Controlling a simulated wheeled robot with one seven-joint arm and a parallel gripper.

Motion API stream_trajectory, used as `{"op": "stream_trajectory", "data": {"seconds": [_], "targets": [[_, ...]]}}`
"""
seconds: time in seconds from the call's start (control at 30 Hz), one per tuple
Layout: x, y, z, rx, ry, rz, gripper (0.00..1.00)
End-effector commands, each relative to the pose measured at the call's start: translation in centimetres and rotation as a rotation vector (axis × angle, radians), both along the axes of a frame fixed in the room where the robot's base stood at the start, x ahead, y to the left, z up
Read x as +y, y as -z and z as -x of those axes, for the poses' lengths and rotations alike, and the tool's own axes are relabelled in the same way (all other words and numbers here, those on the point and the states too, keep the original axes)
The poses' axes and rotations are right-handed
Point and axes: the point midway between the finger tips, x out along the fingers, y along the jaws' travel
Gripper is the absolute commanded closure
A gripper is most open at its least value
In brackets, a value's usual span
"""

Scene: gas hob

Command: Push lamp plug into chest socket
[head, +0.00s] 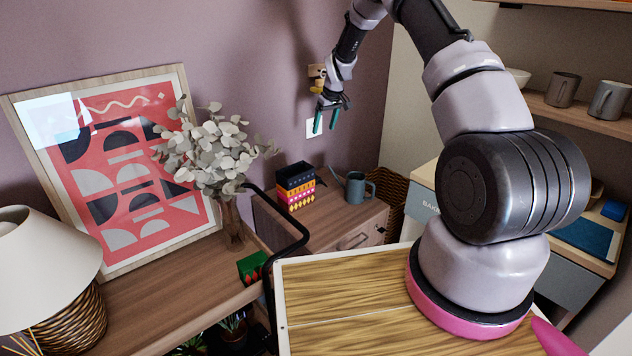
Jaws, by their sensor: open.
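My gripper (325,121) is open, with teal fingertips pointing down, near the back corner of the room. No held plug can be made out between the fingers.
Patterned boxes (297,188) and a blue-grey watering can (357,188) stand on the chest. A wooden sideboard (165,300) holds a leafy vase (232,222), a framed print (125,170) and a small green-and-red box (252,267). Shelves with mugs (562,90) are at right.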

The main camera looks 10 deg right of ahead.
Motion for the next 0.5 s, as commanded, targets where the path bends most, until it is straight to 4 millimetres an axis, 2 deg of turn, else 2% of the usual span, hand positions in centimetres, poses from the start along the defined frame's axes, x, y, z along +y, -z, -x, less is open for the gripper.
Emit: {"op": "stream_trajectory", "data": {"seconds": [0.03,0.2,0.3,0.4,0.5], "targets": [[0.1,2.8,-0.4,0.012,-0.019,0.005,0.2],[0.4,9.1,-1.2,0.027,-0.073,0.019,0.2],[0.5,11.5,-1.3,0.032,-0.094,0.025,0.2],[0.5,12.8,-1.4,0.033,-0.106,0.028,0.2],[0.6,13.2,-1.4,0.034,-0.111,0.03,0.2]]}}
